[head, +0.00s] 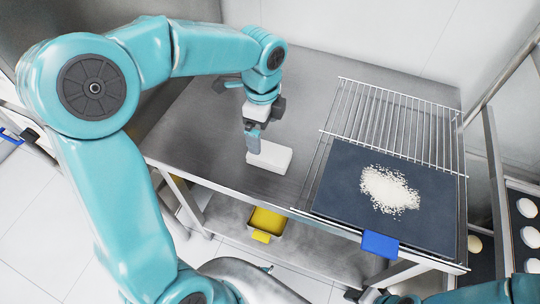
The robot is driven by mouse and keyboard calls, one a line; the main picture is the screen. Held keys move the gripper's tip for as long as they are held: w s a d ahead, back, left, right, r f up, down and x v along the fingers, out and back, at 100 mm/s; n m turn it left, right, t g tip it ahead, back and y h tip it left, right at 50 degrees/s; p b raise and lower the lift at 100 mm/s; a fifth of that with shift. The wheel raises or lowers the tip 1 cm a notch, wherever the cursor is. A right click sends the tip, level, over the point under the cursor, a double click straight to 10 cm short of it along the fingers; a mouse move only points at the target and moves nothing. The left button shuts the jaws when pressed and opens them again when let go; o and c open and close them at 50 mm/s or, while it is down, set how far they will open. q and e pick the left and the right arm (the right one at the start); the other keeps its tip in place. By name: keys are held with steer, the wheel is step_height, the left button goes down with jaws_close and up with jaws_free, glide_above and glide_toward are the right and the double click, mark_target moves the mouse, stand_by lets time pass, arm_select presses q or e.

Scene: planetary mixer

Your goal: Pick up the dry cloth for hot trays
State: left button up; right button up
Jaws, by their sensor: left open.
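A white folded pad (270,158), which looks like the dry cloth, lies flat on the steel table (215,125) left of the wire rack. My left gripper (253,146) points down at the pad's left rear edge and is open. Its fingertips overlap the pad in the picture; I cannot tell whether they touch it. The fingers hide a small part of the pad. My right gripper is not in view.
A wire rack (385,112) stands to the right, with a dark tray (340,190) bearing a heap of white grains (390,190). A blue piece (380,243) sits at the tray's front edge. A yellow bin (267,222) is on the lower shelf.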

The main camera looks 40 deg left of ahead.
mark_target(266, 151)
arm_select(q)
steer(key=f, duration=0.4)
steer(key=shift+w+d+f, duration=0.15)
steer(key=shift+w+f, duration=0.2)
step_height(266, 151, down, 6)
steer(key=shift+w+r, duration=0.15)
steer(key=shift+r, duration=0.1)
steer(key=shift+s+r, duration=0.2)
steer(key=shift+s, duration=0.15)
steer(key=shift+w+f, duration=0.1)
steer(key=shift+w, duration=0.1)
steer(key=c, duration=1.1)
steer(key=shift+o, duration=0.2)
steer(key=shift+s, duration=0.1)
